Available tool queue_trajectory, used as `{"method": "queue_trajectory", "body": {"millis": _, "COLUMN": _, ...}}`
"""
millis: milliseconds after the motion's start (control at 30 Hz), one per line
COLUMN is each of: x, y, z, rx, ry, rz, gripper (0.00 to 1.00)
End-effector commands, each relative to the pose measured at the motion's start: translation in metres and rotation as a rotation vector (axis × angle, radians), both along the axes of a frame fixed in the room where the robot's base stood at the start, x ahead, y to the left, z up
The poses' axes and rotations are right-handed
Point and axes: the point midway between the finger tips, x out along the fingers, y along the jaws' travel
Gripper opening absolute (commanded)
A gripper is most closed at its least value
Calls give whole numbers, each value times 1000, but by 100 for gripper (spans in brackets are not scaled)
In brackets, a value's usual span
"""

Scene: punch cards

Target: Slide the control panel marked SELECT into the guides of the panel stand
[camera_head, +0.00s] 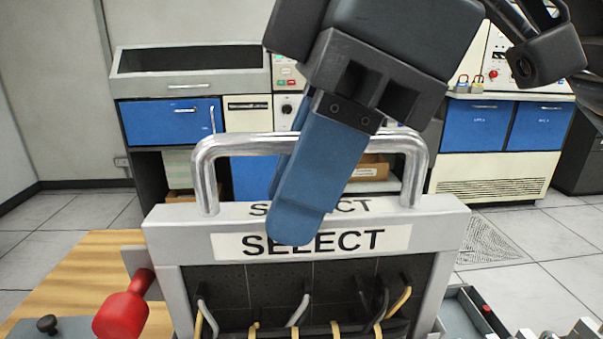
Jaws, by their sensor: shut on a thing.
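The control panel marked SELECT (177,222) fills the lower middle of the head view. It has a grey frame, a white SELECT label, a dark front with wires, and a chrome handle (241,143) on top. My gripper (296,225), with blue fingers, is shut on the handle's bar from above. Its fingers hang in front of the label and hide part of the lettering. The panel looks upright. Its lower part is cut off by the picture's bottom edge. I cannot make out the panel stand or its guides for certain.
A wooden tabletop (75,270) lies at the lower left, with a red knobbed part (121,312) and a grey piece with a black knob (47,325) close to the panel. Grey equipment (476,315) is at the lower right. Blue-fronted cabinets (170,121) stand behind, across open floor.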

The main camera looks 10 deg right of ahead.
Motion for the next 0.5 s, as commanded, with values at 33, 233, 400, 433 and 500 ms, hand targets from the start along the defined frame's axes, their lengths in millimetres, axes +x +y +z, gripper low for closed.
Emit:
{"method": "queue_trajectory", "body": {"millis": 33, "x": 0, "y": 0, "z": 1, "rx": 3, "ry": -2, "rz": -1, "gripper": 0}}
{"method": "queue_trajectory", "body": {"millis": 233, "x": 0, "y": 0, "z": -5, "rx": 3, "ry": -2, "rz": -1, "gripper": 0}}
{"method": "queue_trajectory", "body": {"millis": 400, "x": 0, "y": 0, "z": -12, "rx": 3, "ry": -2, "rz": -1, "gripper": 0}}
{"method": "queue_trajectory", "body": {"millis": 433, "x": 0, "y": 0, "z": -14, "rx": 3, "ry": -2, "rz": -1, "gripper": 0}}
{"method": "queue_trajectory", "body": {"millis": 500, "x": 0, "y": 0, "z": -17, "rx": 3, "ry": -2, "rz": -1, "gripper": 0}}
